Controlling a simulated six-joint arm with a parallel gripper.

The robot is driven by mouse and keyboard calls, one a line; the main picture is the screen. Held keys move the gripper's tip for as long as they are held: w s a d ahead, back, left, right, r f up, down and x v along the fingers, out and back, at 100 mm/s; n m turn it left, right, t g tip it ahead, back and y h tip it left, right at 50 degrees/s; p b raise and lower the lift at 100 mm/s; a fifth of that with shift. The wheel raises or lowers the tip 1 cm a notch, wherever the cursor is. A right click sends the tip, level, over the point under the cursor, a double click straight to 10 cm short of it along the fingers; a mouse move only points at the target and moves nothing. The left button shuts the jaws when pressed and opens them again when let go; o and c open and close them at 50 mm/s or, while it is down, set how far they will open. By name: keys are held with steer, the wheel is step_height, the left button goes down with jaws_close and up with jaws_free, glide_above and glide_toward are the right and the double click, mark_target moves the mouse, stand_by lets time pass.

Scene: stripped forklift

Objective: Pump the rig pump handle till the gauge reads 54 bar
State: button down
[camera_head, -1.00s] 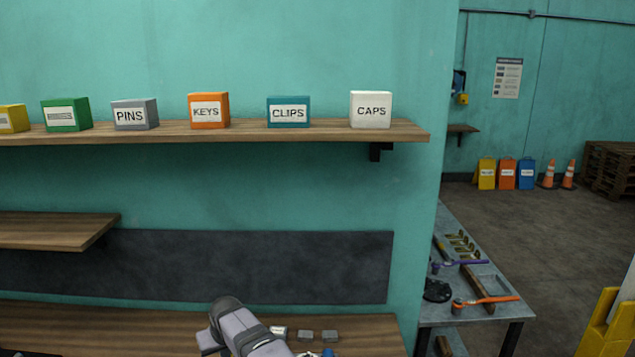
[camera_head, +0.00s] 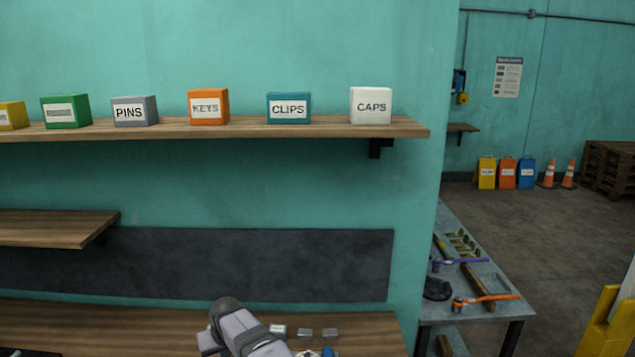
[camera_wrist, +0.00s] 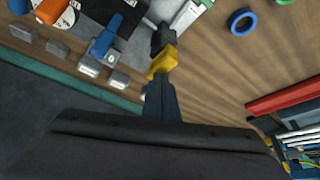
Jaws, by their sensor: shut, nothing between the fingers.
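In the wrist view, my gripper (camera_wrist: 162,45) is shut and empty, with dark and yellow fingers over the wooden bench (camera_wrist: 225,75). A round white dial-like face (camera_wrist: 68,17) is partly cut off at the upper left; its reading cannot be made out. An orange part (camera_wrist: 50,10) and a blue lever-like part (camera_wrist: 106,36) lie near it, apart from my fingers. I cannot tell which part is the pump handle. In the head view my arm shows at the bottom, and my gripper is out of sight.
Several small grey blocks (camera_wrist: 88,78) and a blue ring (camera_wrist: 243,21) lie on the bench. Red bars (camera_wrist: 285,97) are at the right. In the head view, a shelf (camera_head: 250,130) holds labelled boxes, and a metal table (camera_head: 455,235) with tools stands at the right.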

steer(key=shift+f, duration=0.2)
steer(key=shift+s+f+b, duration=0.1)
steer(key=shift+f+b, duration=1.15)
steer(key=shift+f, duration=0.35)
steer(key=shift+r+p, duration=1.2)
steer(key=shift+r, duration=1.15)
steer(key=shift+f, duration=0.15)
steer(key=shift+f+b, duration=0.35)
steer(key=shift+f, duration=0.25)
steer(key=shift+r, duration=0.65)
steer(key=shift+f, duration=0.15)
stand_by(1.1)
